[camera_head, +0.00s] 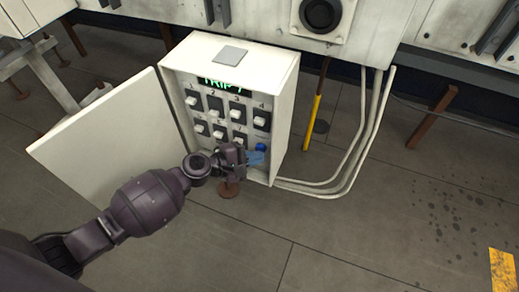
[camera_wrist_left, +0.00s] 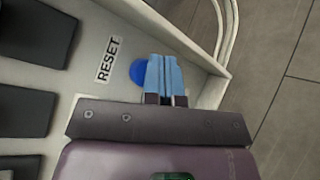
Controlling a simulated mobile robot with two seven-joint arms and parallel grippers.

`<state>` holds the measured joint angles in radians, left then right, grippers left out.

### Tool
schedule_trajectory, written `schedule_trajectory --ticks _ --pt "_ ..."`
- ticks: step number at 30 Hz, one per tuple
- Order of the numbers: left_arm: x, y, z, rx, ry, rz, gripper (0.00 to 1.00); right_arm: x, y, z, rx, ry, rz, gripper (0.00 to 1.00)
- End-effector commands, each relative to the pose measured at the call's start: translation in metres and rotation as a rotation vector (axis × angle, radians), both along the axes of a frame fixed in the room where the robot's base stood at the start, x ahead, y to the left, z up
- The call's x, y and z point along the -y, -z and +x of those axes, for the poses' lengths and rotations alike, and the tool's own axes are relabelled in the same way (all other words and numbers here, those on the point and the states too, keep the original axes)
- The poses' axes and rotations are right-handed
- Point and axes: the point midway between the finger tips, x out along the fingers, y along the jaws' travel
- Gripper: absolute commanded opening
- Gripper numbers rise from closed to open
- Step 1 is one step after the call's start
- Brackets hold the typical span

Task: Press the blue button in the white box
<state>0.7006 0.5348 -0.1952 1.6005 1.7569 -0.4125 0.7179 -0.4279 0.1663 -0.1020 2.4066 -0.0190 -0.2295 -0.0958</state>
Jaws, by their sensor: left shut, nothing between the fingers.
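The white box (camera_head: 284,95) stands open, with its door (camera_head: 95,150) swung out to the left. Its panel carries several numbered switches (camera_head: 215,103) and a green lit display (camera_head: 221,83). The blue button (camera_head: 261,147) is at the panel's lower right. In the left wrist view the blue button (camera_wrist_left: 138,72) sits beside a RESET label (camera_wrist_left: 107,60), partly hidden by my fingers. My left gripper (camera_head: 257,158) is shut and empty, its blue fingertips (camera_wrist_left: 165,65) over or right beside the button. I cannot tell whether they touch it. My right gripper is not in view.
White conduits (camera_head: 350,165) curve from the box's lower right side up to the wall cabinet. A yellow and brown post (camera_head: 313,120) stands behind the box. The grey floor (camera_head: 380,240) to the right is open, with a yellow patch (camera_head: 503,270) at the far right.

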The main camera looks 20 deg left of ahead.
Motion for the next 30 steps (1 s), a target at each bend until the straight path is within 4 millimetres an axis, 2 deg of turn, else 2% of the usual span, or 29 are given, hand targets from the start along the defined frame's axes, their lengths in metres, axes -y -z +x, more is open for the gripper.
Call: schedule_trajectory --ticks 19,30 --pt "0.0 0.0 0.003 0.0 -0.001 0.001 0.0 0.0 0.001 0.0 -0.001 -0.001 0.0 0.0" --pt "0.0 0.0 -0.011 0.001 -0.001 -0.001 0.0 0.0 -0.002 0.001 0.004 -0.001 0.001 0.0"
